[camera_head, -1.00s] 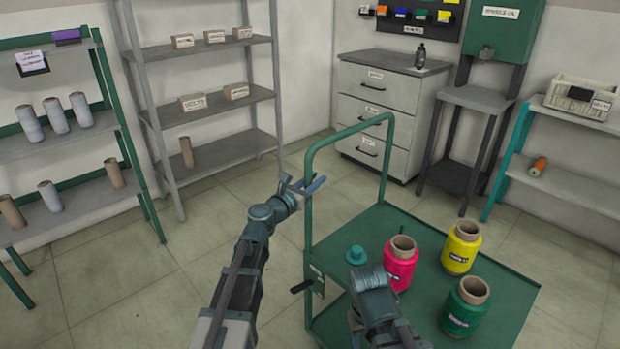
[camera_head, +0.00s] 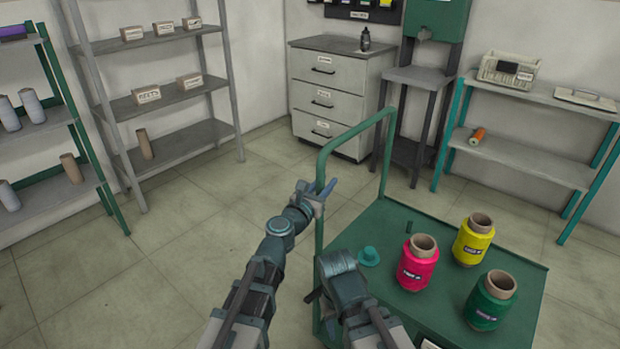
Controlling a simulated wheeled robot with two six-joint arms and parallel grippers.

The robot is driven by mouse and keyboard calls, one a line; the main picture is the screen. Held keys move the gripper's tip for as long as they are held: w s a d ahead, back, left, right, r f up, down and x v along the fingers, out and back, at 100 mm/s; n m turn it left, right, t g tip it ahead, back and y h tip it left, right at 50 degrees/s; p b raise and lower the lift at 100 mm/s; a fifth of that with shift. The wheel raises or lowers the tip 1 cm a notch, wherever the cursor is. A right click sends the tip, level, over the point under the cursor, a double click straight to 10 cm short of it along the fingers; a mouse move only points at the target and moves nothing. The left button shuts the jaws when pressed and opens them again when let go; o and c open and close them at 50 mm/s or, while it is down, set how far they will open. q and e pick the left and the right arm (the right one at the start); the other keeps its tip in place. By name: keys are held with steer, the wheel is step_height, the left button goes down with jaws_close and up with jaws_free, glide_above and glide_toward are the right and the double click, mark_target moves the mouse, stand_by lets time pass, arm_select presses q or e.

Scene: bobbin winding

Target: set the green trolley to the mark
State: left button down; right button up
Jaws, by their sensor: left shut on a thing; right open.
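The green trolley (camera_head: 391,216) stands at the lower right, with its hooped handle (camera_head: 352,136) at its left end. My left gripper (camera_head: 317,192) is shut on the left upright of that handle. On the deck are a pink spool (camera_head: 417,268), a yellow spool (camera_head: 473,243), a dark green spool (camera_head: 489,306) and a small green knob-like piece (camera_head: 369,257). My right gripper (camera_head: 322,298) is open, low by the trolley's left end. Its fingers are mostly hidden behind its wrist. I see no floor mark.
Grey drawers (camera_head: 331,98) and a green cabinet on a stand (camera_head: 436,22) stand at the back wall. A teal-legged shelf (camera_head: 535,165) is at the right. Grey racks (camera_head: 170,104) and a green-framed rack (camera_head: 62,119) are at the left. The floor (camera_head: 185,245) left of the trolley is clear.

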arm_select(q)
steer(key=shift+s+d, duration=0.55)
steer(key=shift+d, duration=0.2)
steer(key=shift+s+d, duration=0.55)
steer(key=shift+d, duration=0.2)
steer(key=c, duration=0.7)
jaws_free()
steer(key=shift+o, duration=0.2)
steer(key=shift+s, duration=0.1)
